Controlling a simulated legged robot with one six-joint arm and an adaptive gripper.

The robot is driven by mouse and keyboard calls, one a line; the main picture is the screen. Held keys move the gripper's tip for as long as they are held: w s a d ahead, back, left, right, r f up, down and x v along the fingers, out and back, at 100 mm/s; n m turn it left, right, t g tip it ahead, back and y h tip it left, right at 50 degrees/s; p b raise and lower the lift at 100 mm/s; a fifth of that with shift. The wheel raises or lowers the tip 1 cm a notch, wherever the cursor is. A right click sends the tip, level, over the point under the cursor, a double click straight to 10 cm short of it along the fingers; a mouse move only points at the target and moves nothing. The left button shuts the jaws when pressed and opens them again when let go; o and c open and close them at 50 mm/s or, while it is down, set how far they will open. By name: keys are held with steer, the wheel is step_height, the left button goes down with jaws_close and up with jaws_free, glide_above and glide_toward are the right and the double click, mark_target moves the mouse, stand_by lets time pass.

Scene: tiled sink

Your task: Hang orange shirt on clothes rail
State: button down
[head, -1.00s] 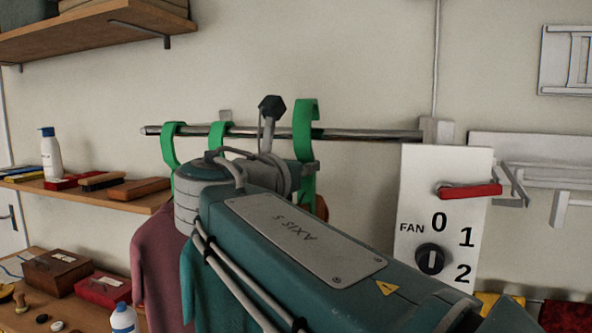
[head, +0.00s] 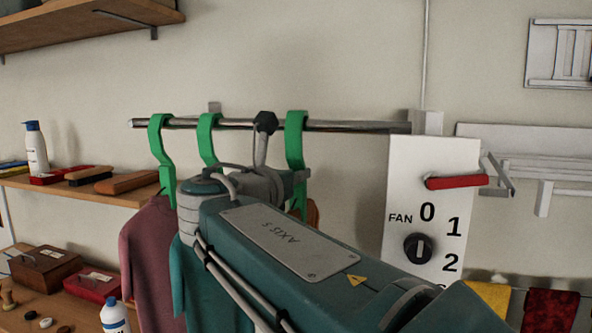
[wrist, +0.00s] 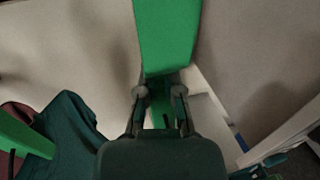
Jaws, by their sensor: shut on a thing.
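The clothes rail (head: 350,126) is a metal bar on the wall in the head view. My gripper (wrist: 160,93) is shut on a green hanger (wrist: 165,40) in the wrist view. This hanger's hook (head: 295,140) is at the rail in the head view, its top slightly above the bar. I cannot tell whether it rests on the rail. Only a sliver of the orange shirt (head: 313,214) shows beside my arm, which hides the rest and most of my gripper.
Left of the held hanger, a green hanger (head: 160,150) with a maroon shirt (head: 147,250) and another (head: 207,140) with a teal shirt (head: 183,285) hang on the rail. A fan switch panel (head: 428,210) stands right. The rail right of the held hook is clear.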

steer(key=c, duration=0.7)
jaws_free()
steer(key=shift+a, duration=0.1)
